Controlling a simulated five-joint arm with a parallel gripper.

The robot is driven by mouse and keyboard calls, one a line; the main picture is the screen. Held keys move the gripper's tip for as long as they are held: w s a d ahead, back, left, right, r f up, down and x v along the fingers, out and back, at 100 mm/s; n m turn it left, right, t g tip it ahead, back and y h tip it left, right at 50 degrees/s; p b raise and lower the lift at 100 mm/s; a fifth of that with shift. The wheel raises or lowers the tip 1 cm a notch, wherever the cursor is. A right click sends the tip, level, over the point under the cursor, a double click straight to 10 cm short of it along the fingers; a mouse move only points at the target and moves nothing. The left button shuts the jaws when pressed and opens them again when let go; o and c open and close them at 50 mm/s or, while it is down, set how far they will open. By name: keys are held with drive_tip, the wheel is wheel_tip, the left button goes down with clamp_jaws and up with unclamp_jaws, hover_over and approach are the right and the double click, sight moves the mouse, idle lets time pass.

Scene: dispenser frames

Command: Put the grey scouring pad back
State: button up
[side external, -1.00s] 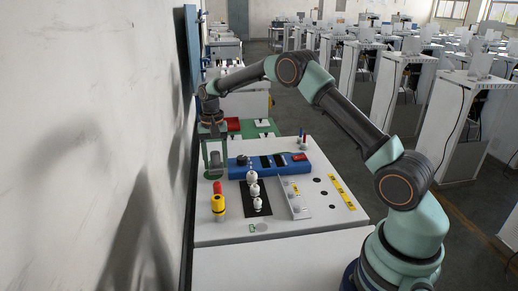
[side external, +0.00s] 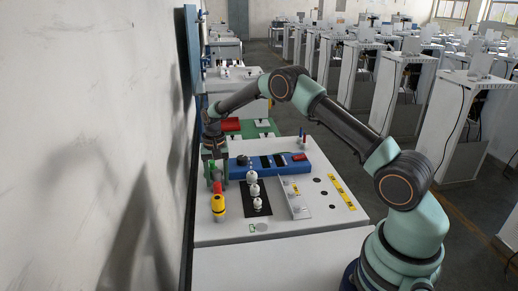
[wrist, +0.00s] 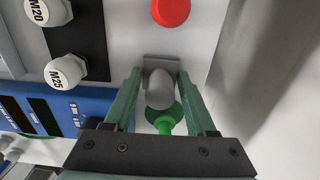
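I cannot clearly make out a scouring pad in either view. In the wrist view a grey rounded piece (wrist: 160,88) with a flat grey plate (wrist: 161,63) at its far end lies between the fingers of my gripper (wrist: 158,75). The two green fingers are apart, one on each side of the grey piece, and I see no clear contact. A green knob-like part (wrist: 165,117) lies just behind it. In the side external view my gripper (side external: 216,177) is low over the left side of the white bench top, behind the red part (side external: 217,188); the grey piece is hidden there.
A yellow part (side external: 218,205) stands in front of the red one. White caps (side external: 254,190) stand on a black strip to the right. A blue control box (side external: 270,166) lies close to my gripper. The wall (side external: 90,150) is close on the left.

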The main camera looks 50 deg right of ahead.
sight(217, 171)
drive_tip(key=o, duration=0.4)
wheel_tip(217, 171, up, 12)
drive_tip(key=shift+r, duration=0.15)
drive_tip(key=s+a+r+n+t, duration=0.3)
drive_tip(key=s+a+r+n, duration=0.15)
drive_tip(key=s+r, duration=0.75)
drive_tip(key=shift+s+a+f+n+t, duration=0.1)
drive_tip(key=shift+s+a+n+t, duration=0.5)
drive_tip(key=shift+s, duration=1.65)
drive_tip(key=shift+s+a+f+n+t, duration=0.2)
drive_tip(key=shift+s+a+n, duration=0.7)
drive_tip(key=shift+s, duration=1.4)
drive_tip(key=shift+s+a+r+n+t, duration=0.1)
drive_tip(key=shift+s+a+n+t, duration=0.5)
drive_tip(key=shift+s, duration=1.65)
